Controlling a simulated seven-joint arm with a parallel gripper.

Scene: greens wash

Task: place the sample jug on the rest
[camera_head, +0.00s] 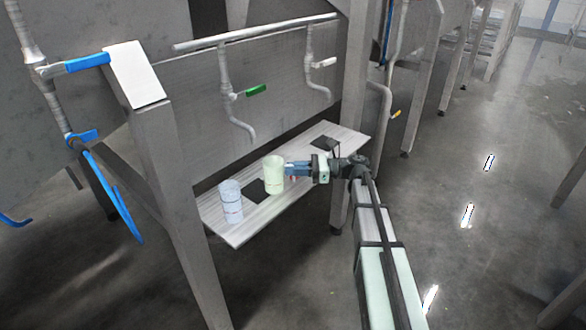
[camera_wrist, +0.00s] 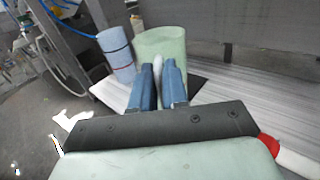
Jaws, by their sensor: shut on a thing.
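A pale green jug (camera_head: 274,175) is at the near half of the light plank shelf (camera_head: 232,232). My gripper (camera_head: 290,168) reaches it from the right and is shut on its pale handle (camera_wrist: 158,68). The jug also shows in the wrist view (camera_wrist: 162,42), upright ahead of the blue fingers (camera_wrist: 159,80). A dark square pad (camera_head: 254,192) lies under or beside the jug, which partly covers it. I cannot tell whether the jug touches the pad or hangs just above. A second dark pad (camera_head: 325,143) lies farther along the shelf, partly behind my gripper.
A pale blue-white jug (camera_head: 230,202) stands on the shelf, left of the green one; it also shows in the wrist view (camera_wrist: 115,50). Taps with a green handle (camera_head: 256,90) and a white handle (camera_head: 326,63) hang above. A grey post (camera_head: 350,90) stands close behind my gripper.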

